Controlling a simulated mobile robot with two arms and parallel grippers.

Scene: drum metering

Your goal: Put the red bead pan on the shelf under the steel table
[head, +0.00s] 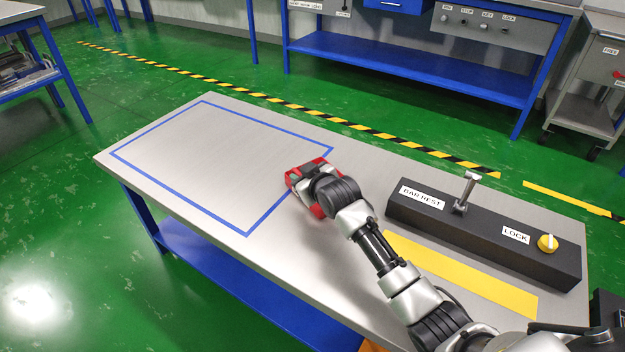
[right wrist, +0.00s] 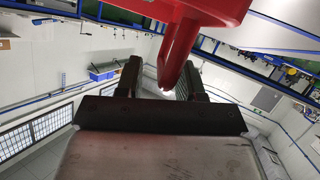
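The red bead pan (head: 318,211) is at the steel table's (head: 352,165) middle, near the right corner of the blue-outlined area. My right arm and gripper (head: 306,172) cover most of it in the head view. In the right wrist view, the pan (right wrist: 215,10) fills the top, and its red tapered part points down between the two dark fingers of my right gripper (right wrist: 161,80). A gap shows between the left finger and the red part, so the gripper looks open around it. The blue shelf (head: 235,280) under the table looks empty where visible. My left gripper is out of view.
A black bar rest block (head: 490,232) with a metal post and yellow lock knob (head: 547,242) stands on the table's right. A yellow strip (head: 460,274) lies before it. The outlined area (head: 215,150) is clear. A blue leg (head: 140,215) stands at the shelf's left end.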

